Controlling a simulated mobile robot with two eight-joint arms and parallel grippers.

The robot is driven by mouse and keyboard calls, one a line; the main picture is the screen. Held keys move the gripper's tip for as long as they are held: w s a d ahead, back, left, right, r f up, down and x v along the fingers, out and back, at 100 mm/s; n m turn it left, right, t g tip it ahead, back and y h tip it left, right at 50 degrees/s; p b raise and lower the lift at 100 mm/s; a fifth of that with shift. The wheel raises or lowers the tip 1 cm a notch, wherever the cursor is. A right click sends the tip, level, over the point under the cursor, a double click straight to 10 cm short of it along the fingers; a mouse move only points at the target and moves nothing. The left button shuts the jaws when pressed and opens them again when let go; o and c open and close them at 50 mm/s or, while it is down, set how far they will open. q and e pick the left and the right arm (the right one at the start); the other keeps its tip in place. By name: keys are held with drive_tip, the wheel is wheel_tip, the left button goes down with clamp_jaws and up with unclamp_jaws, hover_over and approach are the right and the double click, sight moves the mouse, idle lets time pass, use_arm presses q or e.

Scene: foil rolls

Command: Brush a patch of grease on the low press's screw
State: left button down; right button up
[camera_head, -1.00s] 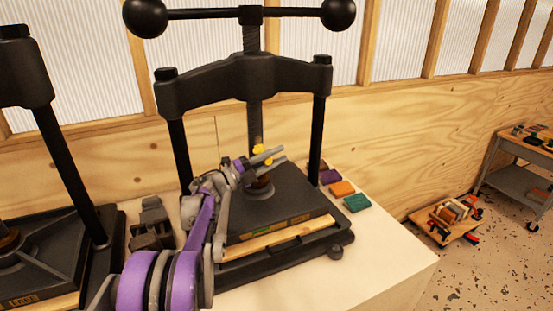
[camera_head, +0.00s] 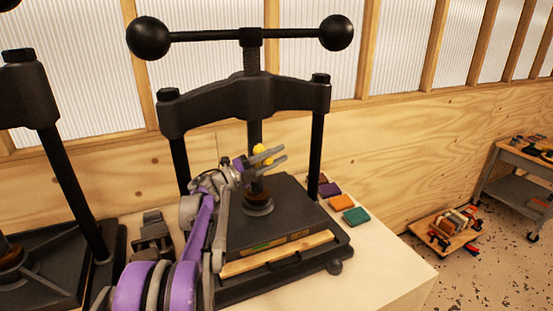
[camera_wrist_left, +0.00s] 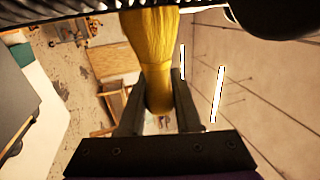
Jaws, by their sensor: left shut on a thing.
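My left gripper (camera_head: 276,156) is beside the screw, above the platen. It is shut on a yellow brush (camera_head: 262,152), which also shows in the left wrist view (camera_wrist_left: 150,48) between the fingers. There the bristles reach a dark ribbed band (camera_wrist_left: 55,16), apparently the screw thread; I cannot tell whether they press on it. No separate grease patch can be made out. My right gripper is out of view.
A second press (camera_head: 48,155) stands at the left. The crossbeam (camera_head: 245,103) and its posts surround my left gripper. Coloured blocks (camera_head: 356,215) lie on the pale bench top (camera_head: 395,265) to the right. A cart (camera_head: 510,178) stands farther off.

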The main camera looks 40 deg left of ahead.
use_arm(q)
drive_tip(key=shift+f+b, duration=3.55)
drive_tip(key=shift+f, duration=2.7)
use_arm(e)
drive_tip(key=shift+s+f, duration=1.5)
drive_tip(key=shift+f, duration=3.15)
use_arm(q)
wheel_tip(320, 180, up, 10)
drive_tip(key=p, duration=0.5)
drive_tip(key=shift+f, duration=0.2)
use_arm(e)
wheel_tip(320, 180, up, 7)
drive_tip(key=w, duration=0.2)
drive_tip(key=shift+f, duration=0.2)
